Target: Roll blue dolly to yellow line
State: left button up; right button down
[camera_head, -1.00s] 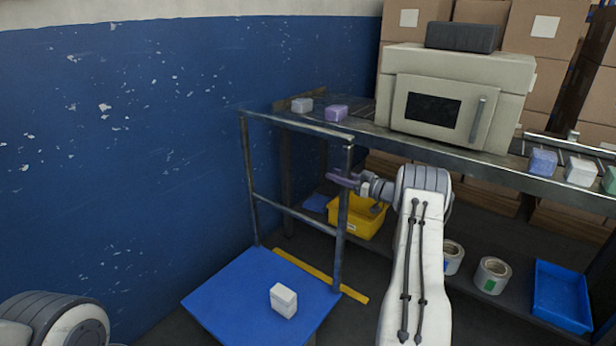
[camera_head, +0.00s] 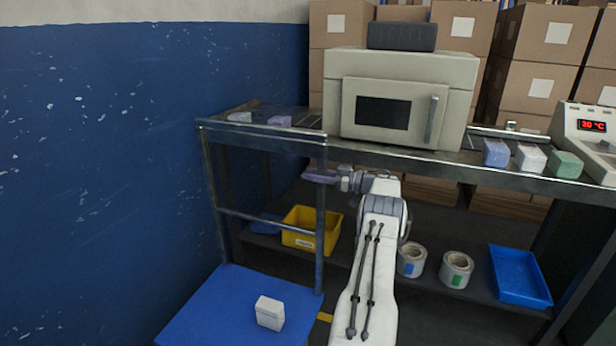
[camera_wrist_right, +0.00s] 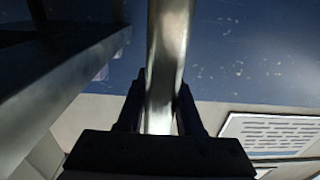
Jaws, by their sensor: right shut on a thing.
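The blue dolly (camera_head: 215,310) has a flat deck and an upright metal frame handle at its far edge. A white box (camera_head: 269,313) stands on the deck. My right gripper (camera_head: 320,175) is shut on the right post of the handle, just below the table top's height. The right wrist view shows the metal post (camera_wrist_right: 166,60) between the two fingers. A short piece of the yellow line (camera_head: 325,317) shows on the floor between the deck's right edge and my right arm. The rest of it is hidden. My left gripper is out of view.
Beyond the handle stands a metal table (camera_head: 460,170) with a beige machine (camera_head: 400,100) and small blocks. Its lower shelf holds a yellow bin (camera_head: 300,238), tape rolls (camera_head: 456,270) and a blue tray (camera_head: 519,277). A blue wall (camera_head: 100,180) is at left.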

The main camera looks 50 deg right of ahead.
jog(key=shift+w+d+r+h, duration=0.1)
jog(key=shift+d+r+h, duration=0.1)
jog(key=shift+h, duration=0.1)
jog(key=c, duration=0.6)
grip_release()
jog(key=shift+f, duration=0.1)
jog(key=shift+o, duration=0.2)
jog(key=p+v, duration=0.1)
jog(key=v, duration=0.9)
jog(key=shift+s+f, duration=0.15)
jog(key=shift+s, duration=0.1)
jog(key=shift+d, duration=0.15)
